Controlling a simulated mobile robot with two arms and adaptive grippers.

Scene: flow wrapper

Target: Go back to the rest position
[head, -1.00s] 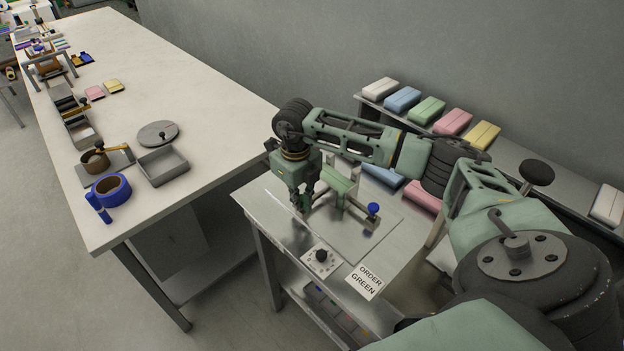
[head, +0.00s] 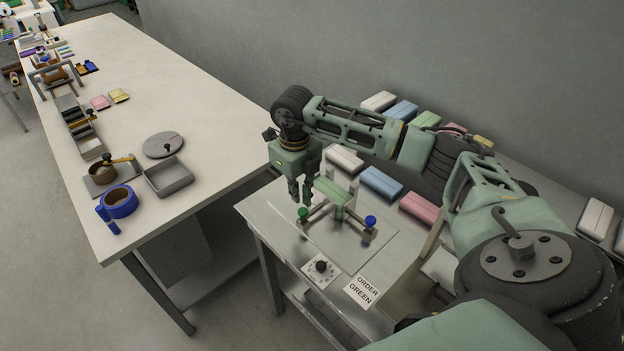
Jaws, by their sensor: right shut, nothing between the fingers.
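My right gripper (head: 301,190) points down over the steel side table (head: 262,217). Its fingers are shut and hold nothing. It is just left of the flow wrapper (head: 340,203), a small fixture with a green block, a green knob (head: 303,214) and a blue knob (head: 370,221) on a flat plate. I cannot tell whether the fingertips touch the fixture. My right arm reaches in from the right and hides part of the rear shelf. My left gripper is not in view.
A black dial (head: 321,267) and an "ORDER GREEN" card (head: 363,291) lie at the table's front. White, blue (head: 382,183) and pink packs stand behind the wrapper; more packs line the shelf. The long white table (head: 215,130) holds a tray (head: 169,177) and blue tape (head: 119,202).

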